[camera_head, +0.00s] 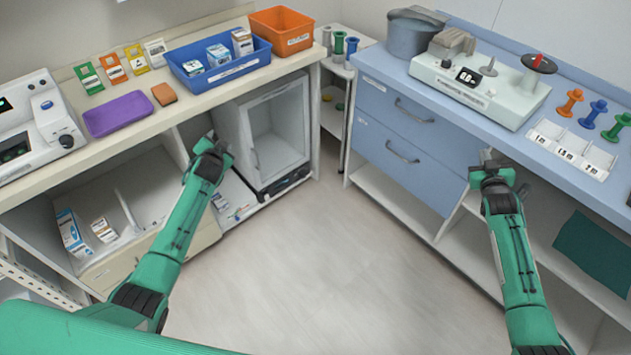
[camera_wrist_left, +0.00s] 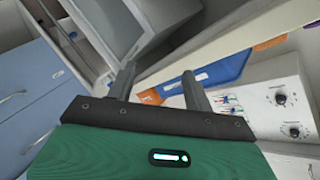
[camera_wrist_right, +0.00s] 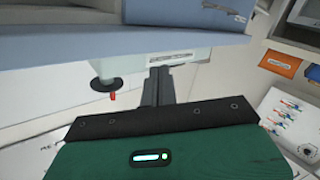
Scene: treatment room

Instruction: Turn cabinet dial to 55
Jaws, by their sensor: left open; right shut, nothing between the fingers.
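A white cabinet (camera_head: 247,137) with a glass door stands under the left counter. A dark control strip (camera_head: 285,183) runs along its bottom front; any dial mark or number there is too small to read. The cabinet also shows at the top of the left wrist view (camera_wrist_left: 108,27). My left gripper (camera_head: 212,138) is open and empty, close to the cabinet's left side and apart from the control strip. Its two fingers stand wide apart in the left wrist view (camera_wrist_left: 159,82). My right gripper (camera_head: 488,158) is shut and empty by the blue counter's front; its fingers meet (camera_wrist_right: 158,86).
A white device (camera_head: 478,85) with a display and a black disc (camera_head: 538,63) bearing a red knob stands on the blue counter (camera_head: 400,78). A blue bin (camera_head: 218,66) and an orange bin (camera_head: 282,31) sit on the left counter. The floor (camera_head: 310,260) between the counters is clear.

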